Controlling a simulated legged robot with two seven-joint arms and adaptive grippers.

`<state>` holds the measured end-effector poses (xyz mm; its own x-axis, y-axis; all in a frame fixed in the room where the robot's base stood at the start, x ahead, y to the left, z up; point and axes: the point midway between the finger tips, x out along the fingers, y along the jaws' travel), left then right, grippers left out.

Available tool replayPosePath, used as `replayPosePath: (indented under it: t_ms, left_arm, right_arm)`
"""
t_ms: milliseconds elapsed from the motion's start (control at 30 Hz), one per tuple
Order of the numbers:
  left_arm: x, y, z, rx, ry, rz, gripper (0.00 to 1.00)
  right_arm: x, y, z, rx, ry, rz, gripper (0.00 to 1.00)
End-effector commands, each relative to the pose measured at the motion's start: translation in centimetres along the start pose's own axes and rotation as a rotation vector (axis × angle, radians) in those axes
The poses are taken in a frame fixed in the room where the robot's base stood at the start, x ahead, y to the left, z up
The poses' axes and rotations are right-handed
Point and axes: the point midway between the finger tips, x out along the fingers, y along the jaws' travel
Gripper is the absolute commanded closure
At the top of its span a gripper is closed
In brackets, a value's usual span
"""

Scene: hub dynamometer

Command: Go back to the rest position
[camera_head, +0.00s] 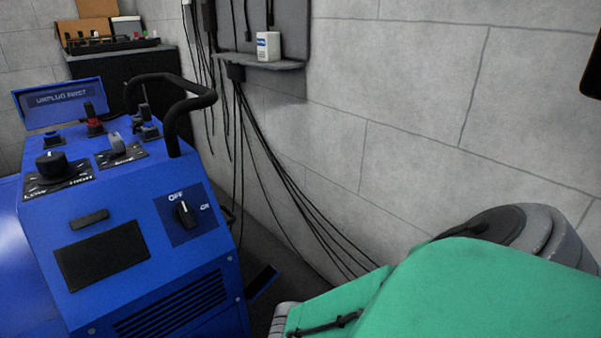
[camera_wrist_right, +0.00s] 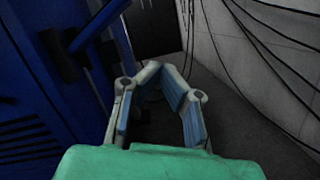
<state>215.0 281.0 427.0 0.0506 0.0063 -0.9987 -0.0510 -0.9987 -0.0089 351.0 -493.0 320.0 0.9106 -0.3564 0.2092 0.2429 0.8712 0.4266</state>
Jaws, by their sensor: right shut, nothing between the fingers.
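My right gripper (camera_wrist_right: 164,72) shows in the right wrist view, pale with blue pads, beyond the green cover of my arm. It is shut and empty, pointing at the gap between the blue machine and the wall. In the head view my green-covered right arm fills the lower right and hides the fingers. My left gripper is not in view. The blue machine (camera_head: 130,217) stands at the left. Its black switch knob (camera_head: 185,214) has its white mark pointing up toward OFF.
A black bent handle (camera_head: 190,104) juts from the machine's top. Loose cables (camera_head: 262,140) hang down the grey block wall (camera_head: 420,80). A small shelf (camera_head: 262,64) holds a white container (camera_head: 268,46). A dark cabinet (camera_head: 125,75) stands at the back. Dark floor lies between machine and wall.

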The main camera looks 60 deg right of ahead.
Motion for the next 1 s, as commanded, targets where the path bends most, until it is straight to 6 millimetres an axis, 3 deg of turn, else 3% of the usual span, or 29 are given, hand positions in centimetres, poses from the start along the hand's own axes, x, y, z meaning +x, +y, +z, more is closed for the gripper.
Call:
replayPosePath:
  t_ms: [633,833,1000]
  left_arm:
    - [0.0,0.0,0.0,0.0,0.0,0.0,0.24]
    - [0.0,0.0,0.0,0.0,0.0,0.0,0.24]
    - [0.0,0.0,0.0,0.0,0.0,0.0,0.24]
  right_arm:
    - [0.8,0.0,-0.1,0.063,0.031,-0.038,1.0]
    - [2.8,0.0,-1.3,0.468,0.183,-0.31,1.0]
    - [1.1,2.4,-2.3,0.931,0.274,-0.7,1.0]
